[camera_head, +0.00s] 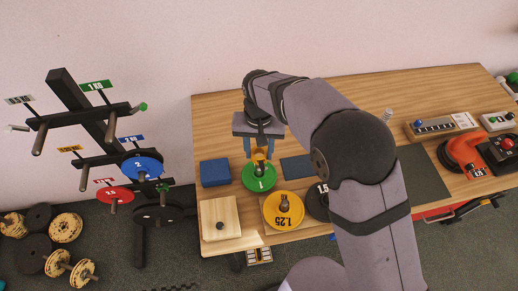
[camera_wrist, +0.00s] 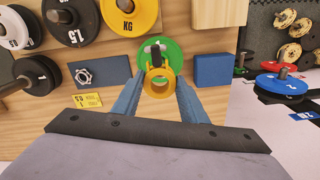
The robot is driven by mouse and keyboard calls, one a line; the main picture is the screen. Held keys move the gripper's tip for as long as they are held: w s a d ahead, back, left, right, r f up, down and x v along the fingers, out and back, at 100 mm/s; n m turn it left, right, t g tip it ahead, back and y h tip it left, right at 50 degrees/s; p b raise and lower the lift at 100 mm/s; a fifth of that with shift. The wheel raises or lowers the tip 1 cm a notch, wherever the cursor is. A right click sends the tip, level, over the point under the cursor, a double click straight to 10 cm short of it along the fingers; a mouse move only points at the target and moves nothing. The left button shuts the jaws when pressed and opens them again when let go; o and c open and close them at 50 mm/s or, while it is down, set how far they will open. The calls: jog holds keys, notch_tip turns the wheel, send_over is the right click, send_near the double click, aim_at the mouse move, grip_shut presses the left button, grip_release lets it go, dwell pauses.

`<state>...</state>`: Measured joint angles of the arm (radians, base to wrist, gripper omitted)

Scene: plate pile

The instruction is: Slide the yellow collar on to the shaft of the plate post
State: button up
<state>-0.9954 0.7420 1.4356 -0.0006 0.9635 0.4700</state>
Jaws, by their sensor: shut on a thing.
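My gripper (camera_head: 259,152) points down over the table and is shut on the yellow collar (camera_wrist: 160,83). The collar is a ring between the two blue fingers, and it also shows small in the head view (camera_head: 260,157). It is over the green plate (camera_wrist: 176,52), which lies on the table and also shows in the head view (camera_head: 259,182). A short dark and silver post end (camera_wrist: 155,47) shows just beyond the collar's rim in the wrist view. Its lower part is hidden. Green shows through the collar's hole; I cannot tell whether the two touch.
A yellow plate (camera_head: 272,215) with an upright post and a black plate (camera_head: 318,203) lie close by. A blue block (camera_head: 215,172), a dark blue mat (camera_head: 297,167) and a wooden board (camera_head: 213,211) flank the green plate. A plate rack (camera_head: 95,115) stands left.

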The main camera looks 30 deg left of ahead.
jog(key=shift+f, duration=0.15)
jog(key=shift+f+b, duration=1.15)
jog(key=shift+f, duration=0.7)
jog(key=shift+f, duration=0.25)
dwell(0.3)
jog(key=shift+f+b, duration=1.05)
jog(key=shift+f, duration=0.75)
jog(key=shift+f, duration=0.15)
jog(key=shift+f+b, duration=0.65)
jog(key=shift+f, duration=0.3)
jog(key=shift+s+d+f, duration=0.1)
jog(key=shift+f, duration=0.05)
dwell(0.4)
